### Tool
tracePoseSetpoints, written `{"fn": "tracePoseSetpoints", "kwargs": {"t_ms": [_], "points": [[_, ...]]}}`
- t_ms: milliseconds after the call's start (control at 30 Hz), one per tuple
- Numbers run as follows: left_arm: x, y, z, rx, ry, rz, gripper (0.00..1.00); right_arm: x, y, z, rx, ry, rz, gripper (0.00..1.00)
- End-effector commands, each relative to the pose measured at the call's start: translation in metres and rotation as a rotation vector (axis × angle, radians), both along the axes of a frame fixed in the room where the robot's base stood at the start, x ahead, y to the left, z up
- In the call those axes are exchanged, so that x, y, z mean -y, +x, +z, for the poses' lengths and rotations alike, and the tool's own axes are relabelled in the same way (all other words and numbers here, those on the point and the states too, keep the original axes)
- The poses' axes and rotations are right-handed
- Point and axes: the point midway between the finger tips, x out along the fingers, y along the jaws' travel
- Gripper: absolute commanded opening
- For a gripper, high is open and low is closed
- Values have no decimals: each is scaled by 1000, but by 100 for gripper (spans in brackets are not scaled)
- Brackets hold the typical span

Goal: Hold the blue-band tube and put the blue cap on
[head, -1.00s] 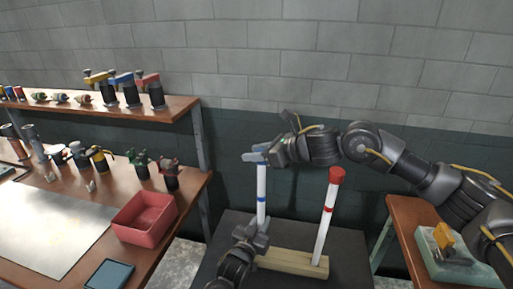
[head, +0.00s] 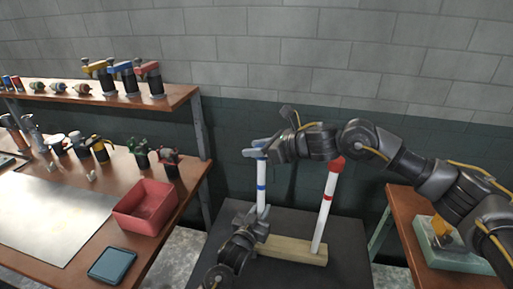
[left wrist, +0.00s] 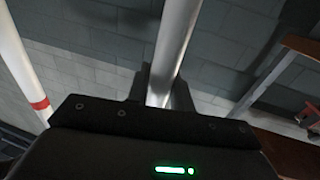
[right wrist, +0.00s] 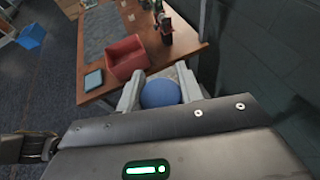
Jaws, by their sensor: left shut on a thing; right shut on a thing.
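The blue-band tube (head: 261,176) stands upright in the wooden block (head: 300,251). My left gripper (head: 262,222) is shut on the tube low down; the left wrist view shows the tube (left wrist: 174,45) between its fingers. My right gripper (head: 252,152) is at the tube's top, shut on the blue cap (right wrist: 160,93), which shows between its fingers in the right wrist view. In the head view the cap is at the tube's top end; the fingers partly hide it, so I cannot tell whether it is seated.
A red-band tube (head: 323,215) with a red cap (head: 336,164) leans slightly in the same block, right of the blue-band tube. A bench with a red bin (head: 146,207) is at left. A side table (head: 408,215) is at right.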

Motion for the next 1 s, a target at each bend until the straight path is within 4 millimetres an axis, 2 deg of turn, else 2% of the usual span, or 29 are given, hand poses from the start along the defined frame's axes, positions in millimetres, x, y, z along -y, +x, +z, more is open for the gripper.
{"fn": "tracePoseSetpoints", "kwargs": {"t_ms": [133,167,333,667,767,1000], "points": [[0,0,0,-1,0,0,0,0,0,0,0,0,0,15],[0,0,0,-1,0,0,0,0,0,0,0,0,0,40],[0,0,0,-1,0,0,0,0,0,0,0,0,0,62],[0,0,0,-1,0,0,0,3,-1,2,1,1,-1,62],[0,0,0,-1,0,0,0,13,-6,6,1,2,-1,62],[0,0,0,-1,0,0,0,53,-27,25,3,0,-1,62]]}}
